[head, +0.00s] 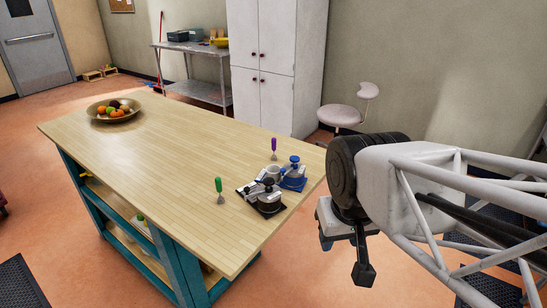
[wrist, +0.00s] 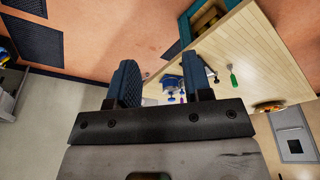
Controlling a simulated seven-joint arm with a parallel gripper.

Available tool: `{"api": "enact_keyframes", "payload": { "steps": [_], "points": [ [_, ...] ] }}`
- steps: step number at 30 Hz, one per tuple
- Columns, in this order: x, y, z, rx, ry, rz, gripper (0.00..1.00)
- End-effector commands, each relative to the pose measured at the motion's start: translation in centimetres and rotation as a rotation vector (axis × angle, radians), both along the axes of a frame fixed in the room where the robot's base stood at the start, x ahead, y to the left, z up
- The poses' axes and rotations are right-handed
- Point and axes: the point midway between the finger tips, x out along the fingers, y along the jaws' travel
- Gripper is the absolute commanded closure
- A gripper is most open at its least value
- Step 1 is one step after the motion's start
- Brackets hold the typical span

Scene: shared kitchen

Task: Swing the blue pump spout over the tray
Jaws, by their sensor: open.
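A device with a round blue top (head: 294,161) and blue base stands near the table's right corner. It appears to be the blue pump, but its spout is too small to make out. Just in front of it is a similar device with a dark top (head: 266,186) on a dark, tray-like base (head: 271,211); I cannot tell which part is the tray. My gripper is off the table's right side, apart from both. In the wrist view my gripper (wrist: 163,68) is open and empty, with the blue device (wrist: 172,82) partly visible between the fingers, farther off.
A fruit bowl (head: 96,112) sits at the wooden table's (head: 170,160) far left end. The table's middle is clear. A white stool (head: 341,115) stands behind.

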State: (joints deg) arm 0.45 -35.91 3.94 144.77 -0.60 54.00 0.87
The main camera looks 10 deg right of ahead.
Motion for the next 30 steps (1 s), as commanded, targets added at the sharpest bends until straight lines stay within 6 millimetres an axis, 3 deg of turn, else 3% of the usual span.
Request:
{"api": "enact_keyframes", "payload": {
  "steps": [5, 11, 30],
  "points": [
    [1.6, 0.0, 0.5, -0.001, 0.011, 0.01, 0.54],
    [4.9, 0.1, 1.3, -0.005, 0.031, 0.032, 0.54],
    [18.3, 0.6, 2.2, -0.015, 0.109, 0.12, 0.54]
  ]
}}
